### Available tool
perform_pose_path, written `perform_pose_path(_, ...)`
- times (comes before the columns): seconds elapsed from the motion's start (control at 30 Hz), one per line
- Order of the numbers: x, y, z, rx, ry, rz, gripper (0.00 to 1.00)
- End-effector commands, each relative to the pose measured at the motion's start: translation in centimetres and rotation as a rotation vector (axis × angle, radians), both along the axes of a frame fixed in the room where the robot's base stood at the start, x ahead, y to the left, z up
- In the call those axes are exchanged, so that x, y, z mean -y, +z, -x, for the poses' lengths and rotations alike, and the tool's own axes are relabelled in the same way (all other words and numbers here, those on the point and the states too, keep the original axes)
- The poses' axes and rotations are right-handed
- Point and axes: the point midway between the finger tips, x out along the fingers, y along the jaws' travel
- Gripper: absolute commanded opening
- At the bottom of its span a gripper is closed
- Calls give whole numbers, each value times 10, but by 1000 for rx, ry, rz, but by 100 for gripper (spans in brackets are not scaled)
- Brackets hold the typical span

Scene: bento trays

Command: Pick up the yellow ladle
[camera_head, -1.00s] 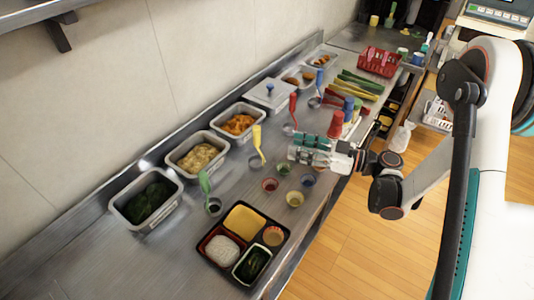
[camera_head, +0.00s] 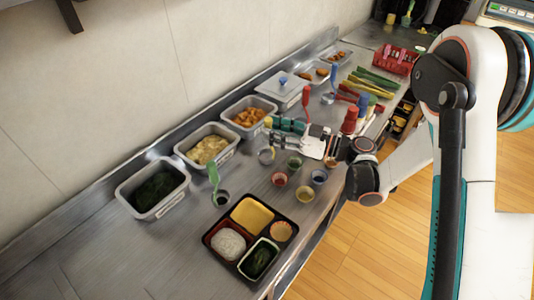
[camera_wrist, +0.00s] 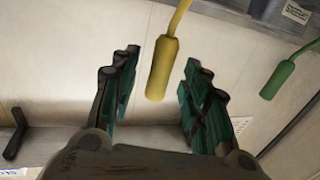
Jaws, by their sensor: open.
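The yellow ladle's handle (camera_wrist: 163,68) shows in the wrist view between my two fingers, with a gap on each side. In the head view its bowl (camera_head: 265,156) rests on the counter, and most of the handle is hidden by my gripper (camera_head: 270,131). My gripper also shows in the wrist view (camera_wrist: 159,72), open and holding nothing. Its fingers stand on either side of the handle's end; I cannot tell the exact depth between them.
A green ladle (camera_head: 213,176) stands nearby, left of my gripper. Food containers (camera_head: 208,135) line the wall. A bento tray (camera_head: 215,258) lies in front.

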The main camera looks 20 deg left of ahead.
Motion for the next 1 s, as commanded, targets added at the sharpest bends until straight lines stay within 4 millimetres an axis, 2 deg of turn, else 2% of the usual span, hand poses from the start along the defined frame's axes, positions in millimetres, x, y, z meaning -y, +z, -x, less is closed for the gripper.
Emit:
perform_pose_path(0.03, -9, -3, 0, 0, 3, 0, 42)
perform_pose_path(0.17, -24, -2, -2, 0, 2, 0, 42)
perform_pose_path(0.4, -26, 0, -3, 0, 0, 0, 42)
perform_pose_path(0.6, -26, 0, -3, 0, 0, 0, 0)
perform_pose_path(1.0, -26, 2, -3, 0, 0, 0, 0)
